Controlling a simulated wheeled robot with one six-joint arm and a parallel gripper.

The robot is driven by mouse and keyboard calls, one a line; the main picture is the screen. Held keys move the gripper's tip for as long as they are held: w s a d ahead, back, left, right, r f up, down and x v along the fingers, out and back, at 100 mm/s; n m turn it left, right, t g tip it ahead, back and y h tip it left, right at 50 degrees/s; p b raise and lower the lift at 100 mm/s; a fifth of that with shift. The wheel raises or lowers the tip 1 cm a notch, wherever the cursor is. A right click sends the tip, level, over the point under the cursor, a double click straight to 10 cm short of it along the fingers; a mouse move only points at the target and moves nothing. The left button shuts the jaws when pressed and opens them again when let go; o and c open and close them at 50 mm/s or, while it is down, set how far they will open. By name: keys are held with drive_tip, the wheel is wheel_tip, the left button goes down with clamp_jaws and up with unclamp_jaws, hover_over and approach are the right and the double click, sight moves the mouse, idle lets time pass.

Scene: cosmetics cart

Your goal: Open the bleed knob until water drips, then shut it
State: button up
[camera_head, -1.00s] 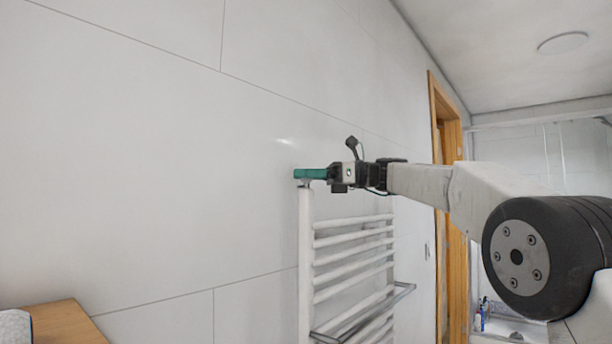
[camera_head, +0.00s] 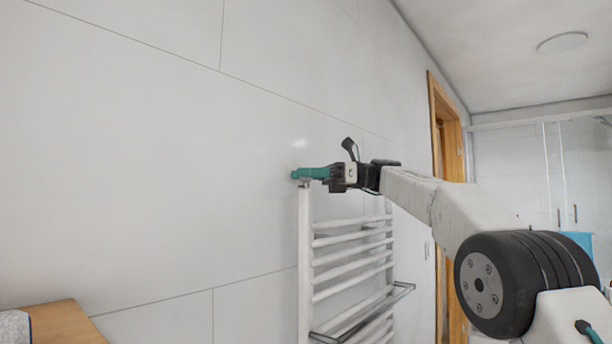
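The white ladder-style towel radiator (camera_head: 305,250) stands against the wall, with its left post rising to the teal fingertips. My gripper (camera_head: 308,173) is at the top of this post, its teal fingers pointing left. A small grey fitting (camera_head: 305,184) shows just under the fingertips on the post top. The bleed knob itself is hidden behind or between the fingers, or too small to make out. The fingers overlap in this view, so I cannot see a gap or a grip. No water drops are visible.
A grey towel rail (camera_head: 345,325) juts out from the radiator's lower part. A wooden top (camera_head: 65,322) is at the lower left. A wooden door frame (camera_head: 447,120) stands right of the radiator. The wall left of the gripper is bare.

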drive_tip(key=v, duration=0.7)
drive_tip(key=shift+d, duration=0.4)
drive_tip(key=shift+w, duration=0.1)
